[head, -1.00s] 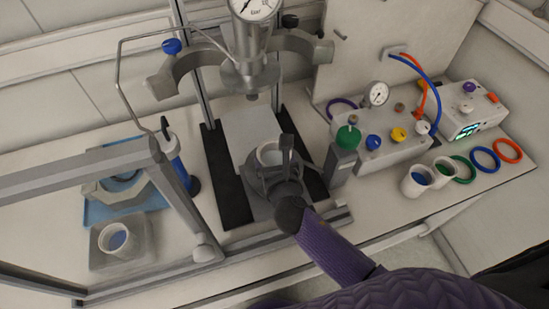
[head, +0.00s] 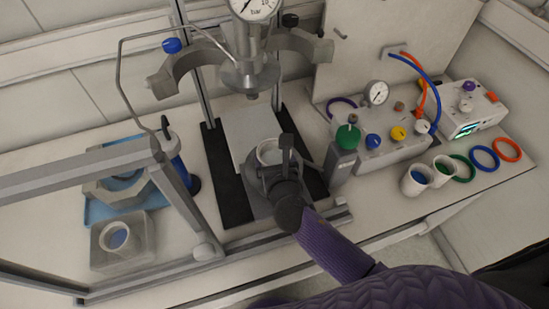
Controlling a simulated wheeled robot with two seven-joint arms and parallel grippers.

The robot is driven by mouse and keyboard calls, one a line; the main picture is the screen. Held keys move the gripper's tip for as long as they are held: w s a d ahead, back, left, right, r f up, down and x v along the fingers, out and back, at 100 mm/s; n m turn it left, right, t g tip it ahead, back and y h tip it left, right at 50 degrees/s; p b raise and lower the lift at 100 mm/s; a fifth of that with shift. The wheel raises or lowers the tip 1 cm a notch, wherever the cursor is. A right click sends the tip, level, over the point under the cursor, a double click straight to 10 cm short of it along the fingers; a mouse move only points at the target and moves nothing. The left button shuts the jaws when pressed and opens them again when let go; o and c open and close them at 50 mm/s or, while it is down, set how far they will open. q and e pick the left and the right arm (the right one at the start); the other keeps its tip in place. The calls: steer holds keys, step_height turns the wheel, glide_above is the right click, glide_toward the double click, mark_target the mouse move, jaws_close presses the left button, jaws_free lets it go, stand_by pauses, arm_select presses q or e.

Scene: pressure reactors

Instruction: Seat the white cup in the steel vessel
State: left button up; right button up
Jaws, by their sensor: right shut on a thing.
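The white cup (head: 269,151) is upright at the mouth of the steel vessel (head: 258,187), below the reactor head. Only its rim and part of its inside show; I cannot tell how deep it sits. My right gripper (head: 285,158) reaches in from the lower right and is shut on the cup's near wall. The gripper and its wrist hide the near side of the cup and much of the vessel. My left gripper is not in view.
The reactor head with a gauge (head: 255,8) hangs above, with open clamp halves (head: 311,46) beside it. A guard frame (head: 150,262) stands at the front left. A green-knobbed post (head: 347,138) stands close on the right. More white cups (head: 415,181) stand further right.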

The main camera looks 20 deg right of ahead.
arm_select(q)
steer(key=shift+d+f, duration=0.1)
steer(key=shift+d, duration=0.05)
arm_select(e)
steer(key=shift+f, duration=0.2)
steer(key=shift+s, duration=0.1)
steer(key=o, duration=1.1)
steer(key=shift+f, duration=0.1)
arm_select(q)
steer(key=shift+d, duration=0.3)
arm_select(e)
steer(key=shift+f, duration=0.1)
steer(key=shift+s+r, duration=0.2)
steer(key=shift+s, duration=0.2)
arm_select(q)
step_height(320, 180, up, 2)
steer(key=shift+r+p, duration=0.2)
steer(key=shift+p, duration=0.9)
arm_select(e)
steer(key=v, duration=0.9)
steer(key=shift+r, duration=0.2)
